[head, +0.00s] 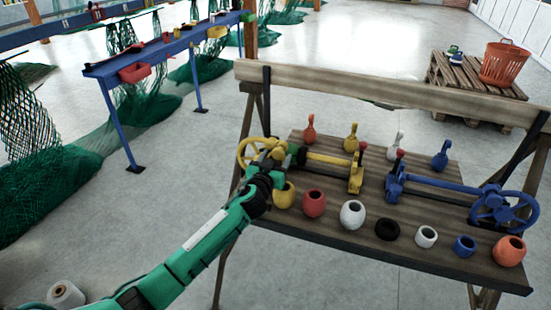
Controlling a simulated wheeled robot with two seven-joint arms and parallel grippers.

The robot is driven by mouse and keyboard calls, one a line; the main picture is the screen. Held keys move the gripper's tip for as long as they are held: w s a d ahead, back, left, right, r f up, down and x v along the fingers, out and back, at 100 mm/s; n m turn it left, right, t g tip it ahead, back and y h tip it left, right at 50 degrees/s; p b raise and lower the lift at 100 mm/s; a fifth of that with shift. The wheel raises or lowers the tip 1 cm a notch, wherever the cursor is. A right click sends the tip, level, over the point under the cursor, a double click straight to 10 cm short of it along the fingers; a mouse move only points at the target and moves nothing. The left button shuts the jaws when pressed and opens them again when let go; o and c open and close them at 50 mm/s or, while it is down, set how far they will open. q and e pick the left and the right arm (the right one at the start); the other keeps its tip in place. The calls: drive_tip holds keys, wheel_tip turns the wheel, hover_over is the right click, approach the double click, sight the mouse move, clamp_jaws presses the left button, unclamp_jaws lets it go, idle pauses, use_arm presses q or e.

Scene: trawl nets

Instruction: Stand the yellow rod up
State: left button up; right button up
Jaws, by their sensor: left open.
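The yellow rod (332,160) lies nearly level above the wooden bench, running from near my left gripper to a yellow upright bracket (356,174) with a red knob. A yellow handwheel (247,152) is at its left side. My left gripper (279,154) is open beside the wheel, at the left end of the yellow assembly, and partly covers it. A green part shows just past the gripper. I cannot tell whether the fingers touch the rod. My right gripper is not in view.
The bench (330,235) holds a row of coloured pots in front and several bottle-shaped pieces behind. A blue rod with a blue handwheel (490,208) is on the right. A wooden beam (380,90) runs along the back.

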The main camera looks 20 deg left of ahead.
use_arm(q)
clamp_jaws()
idle(0.3)
